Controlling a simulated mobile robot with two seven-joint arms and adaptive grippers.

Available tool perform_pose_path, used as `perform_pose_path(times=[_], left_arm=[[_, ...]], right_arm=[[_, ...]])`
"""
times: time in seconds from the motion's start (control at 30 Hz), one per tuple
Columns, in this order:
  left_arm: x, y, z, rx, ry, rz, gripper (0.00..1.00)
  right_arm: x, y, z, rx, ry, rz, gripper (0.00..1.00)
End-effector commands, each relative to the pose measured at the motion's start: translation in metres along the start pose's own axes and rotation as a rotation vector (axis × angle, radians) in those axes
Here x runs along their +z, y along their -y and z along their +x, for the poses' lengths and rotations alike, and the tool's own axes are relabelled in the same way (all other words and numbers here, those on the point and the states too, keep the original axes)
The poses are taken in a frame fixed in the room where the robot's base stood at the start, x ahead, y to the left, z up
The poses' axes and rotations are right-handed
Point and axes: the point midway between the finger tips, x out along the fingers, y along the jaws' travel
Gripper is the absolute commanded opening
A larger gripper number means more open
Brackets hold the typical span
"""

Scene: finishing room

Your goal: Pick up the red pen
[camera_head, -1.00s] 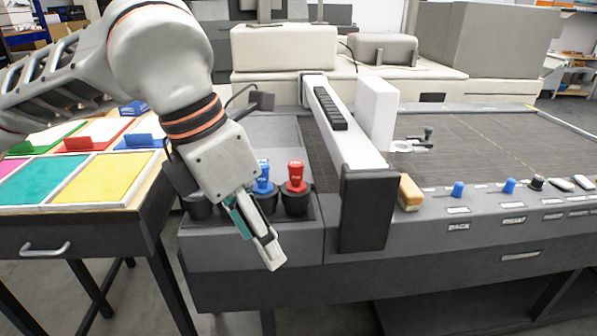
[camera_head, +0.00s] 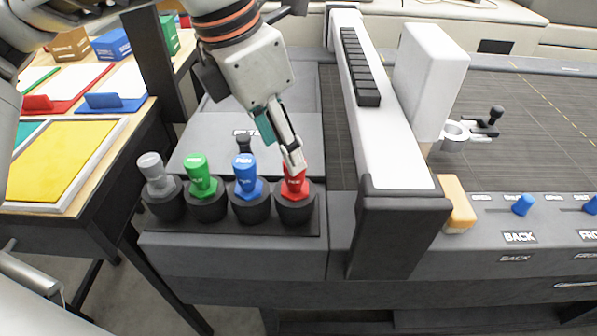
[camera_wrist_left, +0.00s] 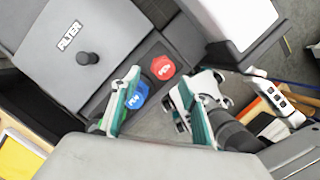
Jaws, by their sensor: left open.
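The red pen (camera_head: 296,184) stands upright in a black holder cup (camera_head: 296,210), the rightmost in a row. My left gripper (camera_head: 279,143) is open, pointing down just above and behind the red pen, with one fingertip overlapping its top in the head view. I cannot tell whether they touch. In the left wrist view the red pen's top (camera_wrist_left: 163,67) shows beyond the open fingers (camera_wrist_left: 155,108), and the blue pen's top (camera_wrist_left: 136,95) is nearer the left finger. Nothing is seen held. My right gripper is out of view.
Blue (camera_head: 246,178), green (camera_head: 200,178) and grey (camera_head: 154,172) pens stand in cups to the left. A white and black gantry (camera_head: 395,140) rises close on the right, with a tan block (camera_head: 457,203) beyond. A black knob (camera_head: 244,143) stands on the filter cover (camera_head: 200,145).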

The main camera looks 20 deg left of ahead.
Motion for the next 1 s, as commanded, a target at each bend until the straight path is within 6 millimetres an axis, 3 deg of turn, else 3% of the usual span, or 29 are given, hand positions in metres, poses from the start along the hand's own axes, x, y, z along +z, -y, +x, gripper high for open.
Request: perform_pose_path(times=[0.43, 0.77, 0.93, 1.0], left_arm=[[0.005, 0.006, 0.055, -0.003, -0.004, 0.001, 0.45], [0.005, 0.005, 0.063, -0.001, -0.001, 0.001, 0.45], [0.005, 0.005, 0.063, -0.001, -0.001, 0.001, 0.06], [0.005, 0.005, 0.063, -0.001, -0.001, 0.001, 0.02]], right_arm=[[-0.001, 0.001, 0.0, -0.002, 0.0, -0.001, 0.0], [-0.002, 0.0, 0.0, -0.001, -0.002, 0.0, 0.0], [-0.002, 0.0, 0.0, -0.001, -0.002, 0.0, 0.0], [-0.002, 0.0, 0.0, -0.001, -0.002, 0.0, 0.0]])
